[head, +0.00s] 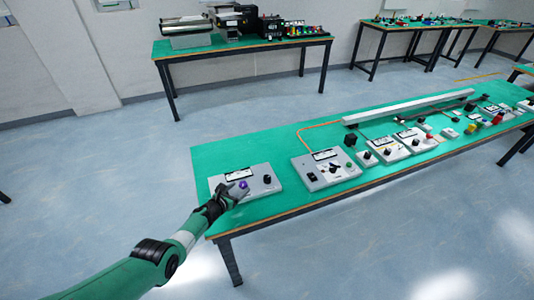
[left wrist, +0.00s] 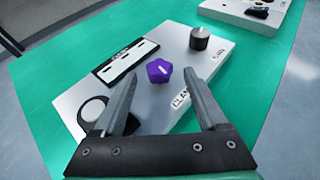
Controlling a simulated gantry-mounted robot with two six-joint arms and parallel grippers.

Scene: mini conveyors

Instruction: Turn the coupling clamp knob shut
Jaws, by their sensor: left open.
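A purple star-shaped knob (head: 243,185) stands on a light grey panel (head: 221,181) at the left end of the green table. In the left wrist view the purple knob (left wrist: 158,71) has a light mark on top, and a partly hidden label reading "CLAM" lies beside it. My left gripper (head: 238,190) is open at the panel. In the left wrist view its two fingers (left wrist: 158,77) point toward the purple knob, one on each side, with visible gaps. I cannot tell whether the fingertips are at knob height. My right gripper is not in view.
A black knob (left wrist: 199,39) stands on the same panel, beyond the purple one. A dark round part (left wrist: 93,108) sits partly behind the left finger. A second panel (head: 309,176) and more devices stand to the right. Green tabletop (head: 215,155) is bare behind the panel.

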